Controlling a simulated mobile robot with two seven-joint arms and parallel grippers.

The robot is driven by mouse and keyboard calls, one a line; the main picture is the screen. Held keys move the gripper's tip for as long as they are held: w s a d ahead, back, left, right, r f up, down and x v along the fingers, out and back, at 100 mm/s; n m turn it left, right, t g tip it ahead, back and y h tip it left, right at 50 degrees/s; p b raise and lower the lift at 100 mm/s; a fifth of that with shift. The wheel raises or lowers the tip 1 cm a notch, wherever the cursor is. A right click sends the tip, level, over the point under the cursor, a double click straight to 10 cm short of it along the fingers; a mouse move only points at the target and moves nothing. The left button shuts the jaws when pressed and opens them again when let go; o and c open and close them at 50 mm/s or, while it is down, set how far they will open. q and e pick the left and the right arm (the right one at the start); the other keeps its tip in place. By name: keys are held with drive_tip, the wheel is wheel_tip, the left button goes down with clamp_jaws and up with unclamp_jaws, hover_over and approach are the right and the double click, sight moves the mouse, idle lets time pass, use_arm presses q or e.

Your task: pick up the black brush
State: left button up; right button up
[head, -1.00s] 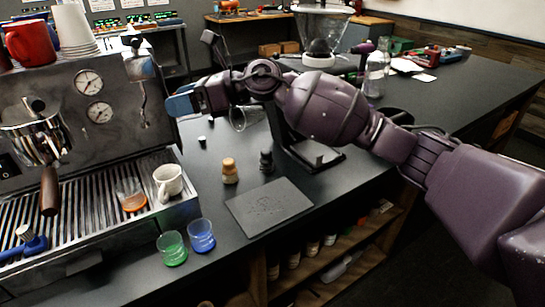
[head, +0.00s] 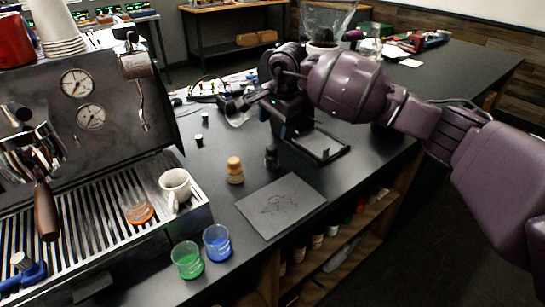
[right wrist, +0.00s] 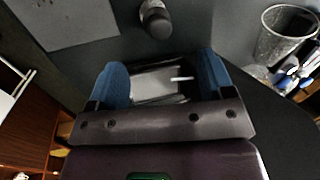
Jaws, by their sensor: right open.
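A small dark upright object (head: 271,157), which looks like the black brush, stands on the dark counter just behind the grey mat and right of a tan-topped piece. In the right wrist view it shows as a dark round-ended thing (right wrist: 155,20) beyond my fingertips. I cannot make out bristles. My right gripper (head: 284,122) points down over the counter, behind and slightly right of that object. In the right wrist view its blue fingers (right wrist: 162,82) are spread apart with nothing held. A flat rectangular tray (right wrist: 158,84) shows below, between them. My left gripper is not in view.
The tan-topped piece (head: 235,170) stands close by on the left. The grey mat (head: 281,205) lies in front, with a green cup (head: 187,260) and a blue cup (head: 217,243) to its left. The espresso machine (head: 105,105) stands at left. A mesh basket (right wrist: 285,35) is at right.

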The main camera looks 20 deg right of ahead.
sight(273, 148)
drive_tip(key=x, duration=0.5)
drive_tip(key=shift+a, duration=0.1)
drive_tip(key=shift+d+x, duration=0.1)
drive_tip(key=shift+x, duration=1.25)
drive_tip(key=shift+d+x, duration=0.15)
drive_tip(key=shift+x, duration=1.15)
drive_tip(key=shift+s+d, duration=0.1)
drive_tip(key=shift+s, duration=0.05)
drive_tip(key=c, duration=1)
